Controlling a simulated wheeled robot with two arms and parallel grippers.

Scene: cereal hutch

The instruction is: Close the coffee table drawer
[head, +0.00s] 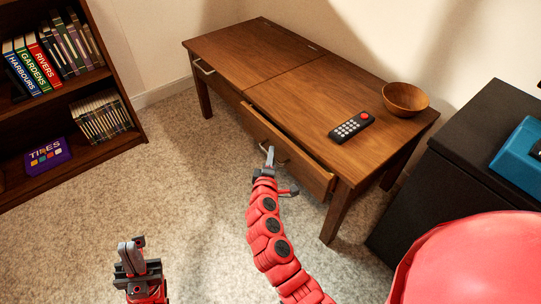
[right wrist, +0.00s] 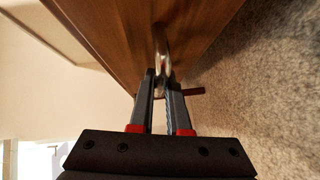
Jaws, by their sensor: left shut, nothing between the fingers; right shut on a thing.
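The wooden coffee table (head: 232,46) stands against the wall in the head view. Its right drawer (head: 298,158) sticks out a little from the front, with a pale metal handle (head: 264,148). My right gripper (head: 270,158) is at that handle and shut on it. In the right wrist view the fingers (right wrist: 161,82) close on the handle (right wrist: 162,42) against the wooden drawer front. The fingertips partly hide the handle. My left gripper (head: 130,255) is shut and empty, over the carpet at the lower left, well away from the table.
A brown bowl (head: 405,98) and a black remote (head: 351,127) lie on the tabletop. A bookshelf (head: 135,143) stands at the left. A black cabinet (head: 455,190) stands close to the table's right end. Carpet (head: 185,180) in front of the table is clear.

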